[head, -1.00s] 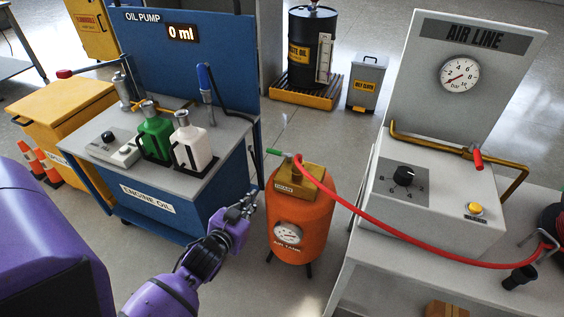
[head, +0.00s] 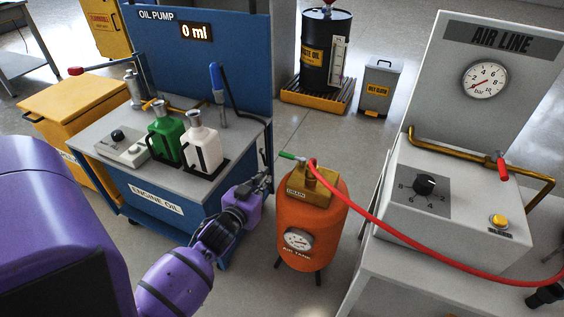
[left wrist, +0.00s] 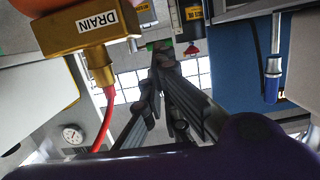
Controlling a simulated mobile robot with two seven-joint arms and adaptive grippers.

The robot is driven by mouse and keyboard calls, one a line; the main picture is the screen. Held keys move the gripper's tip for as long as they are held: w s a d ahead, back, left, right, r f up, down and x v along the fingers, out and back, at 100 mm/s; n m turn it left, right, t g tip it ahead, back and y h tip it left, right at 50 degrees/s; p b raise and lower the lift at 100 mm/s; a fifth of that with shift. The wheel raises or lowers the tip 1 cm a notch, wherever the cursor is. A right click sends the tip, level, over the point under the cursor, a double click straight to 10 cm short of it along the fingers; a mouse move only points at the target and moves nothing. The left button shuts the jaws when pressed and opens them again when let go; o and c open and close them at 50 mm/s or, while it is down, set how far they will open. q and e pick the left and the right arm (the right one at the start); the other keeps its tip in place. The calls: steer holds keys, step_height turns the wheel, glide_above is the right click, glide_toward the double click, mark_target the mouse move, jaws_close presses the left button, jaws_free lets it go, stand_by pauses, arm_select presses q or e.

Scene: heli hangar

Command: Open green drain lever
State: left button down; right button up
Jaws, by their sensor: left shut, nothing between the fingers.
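The orange air tank (head: 318,225) stands on the floor in the head view, with a brass block (head: 312,187) labelled DRAIN on top. The green drain lever (head: 288,156) sticks out to the left from the top of the block. My left gripper (head: 265,180) is shut and empty, just left of the block and a little below the lever. In the left wrist view the brass block (left wrist: 75,40) is at upper left, and the shut fingers (left wrist: 162,55) point past it. A small green piece (left wrist: 151,46) shows by the fingertips; contact is unclear.
A red hose (head: 395,235) runs from the tank top across to the right. The blue oil pump cart (head: 195,235) is close to the left of my gripper. The air line bench (head: 400,280) stands right of the tank, with a narrow floor gap between.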

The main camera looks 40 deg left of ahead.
mark_target(285, 157)
arm_select(q)
steer(key=b+x, duration=0.2)
steer(key=x, duration=1)
steer(key=shift+w+f, duration=0.2)
steer(key=shift+w, duration=0.15)
steer(key=shift+a+r+h, duration=0.1)
steer(key=shift+a+h, duration=0.15)
steer(key=shift+h, duration=0.05)
steer(key=shift+w+m, duration=0.1)
steer(key=shift+m, duration=0.3)
